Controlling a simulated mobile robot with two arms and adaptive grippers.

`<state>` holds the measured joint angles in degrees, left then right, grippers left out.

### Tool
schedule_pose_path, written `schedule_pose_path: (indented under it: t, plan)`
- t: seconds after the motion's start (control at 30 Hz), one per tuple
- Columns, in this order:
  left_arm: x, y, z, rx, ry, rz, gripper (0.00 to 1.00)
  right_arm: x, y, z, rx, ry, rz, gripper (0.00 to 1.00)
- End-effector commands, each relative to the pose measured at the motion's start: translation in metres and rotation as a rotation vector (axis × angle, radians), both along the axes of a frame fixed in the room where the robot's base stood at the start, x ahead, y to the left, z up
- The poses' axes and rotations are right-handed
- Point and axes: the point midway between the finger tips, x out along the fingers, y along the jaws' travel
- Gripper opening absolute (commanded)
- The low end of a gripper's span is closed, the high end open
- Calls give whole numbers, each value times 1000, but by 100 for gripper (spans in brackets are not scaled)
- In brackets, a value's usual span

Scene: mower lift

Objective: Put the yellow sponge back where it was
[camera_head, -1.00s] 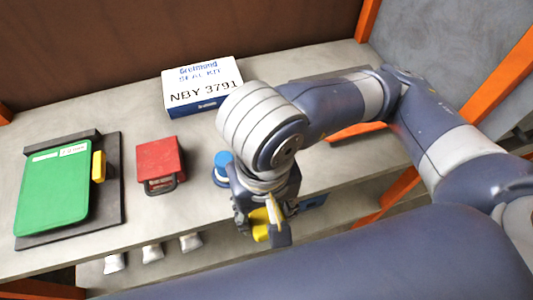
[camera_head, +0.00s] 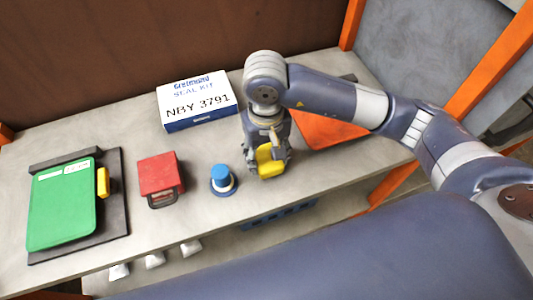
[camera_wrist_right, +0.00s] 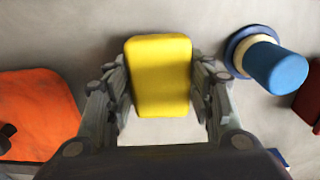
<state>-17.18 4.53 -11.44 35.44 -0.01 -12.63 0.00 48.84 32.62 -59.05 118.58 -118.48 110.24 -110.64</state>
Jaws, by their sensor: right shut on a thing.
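The yellow sponge (camera_head: 270,160) is held in my right gripper (camera_head: 268,168) over the shelf top, to the right of a blue-capped round item. In the right wrist view the sponge (camera_wrist_right: 160,75) sits between the two fingers of my right gripper (camera_wrist_right: 162,100), with grey shelf surface around it. I cannot tell whether the sponge touches the shelf. My left gripper does not show.
An orange flat piece (camera_head: 325,130) lies right of the gripper.

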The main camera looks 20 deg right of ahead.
Motion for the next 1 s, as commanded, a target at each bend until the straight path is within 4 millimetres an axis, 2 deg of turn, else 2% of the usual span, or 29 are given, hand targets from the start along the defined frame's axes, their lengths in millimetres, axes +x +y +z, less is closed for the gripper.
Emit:
schedule_pose_path:
  t: [0.03,0.17,0.6,0.63,0.7,1.0]
  plan:
    - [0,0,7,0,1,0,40,-1,0,-3,1,4,-2,11]
    - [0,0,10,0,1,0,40,0,0,-14,1,1,-2,11]
    - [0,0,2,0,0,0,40,0,0,-20,1,-2,0,11]
    - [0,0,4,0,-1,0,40,0,1,-18,1,-1,0,56]
    - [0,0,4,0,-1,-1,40,0,0,-18,1,-1,-1,69]
    - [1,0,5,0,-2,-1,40,0,0,-18,1,-1,-1,69]
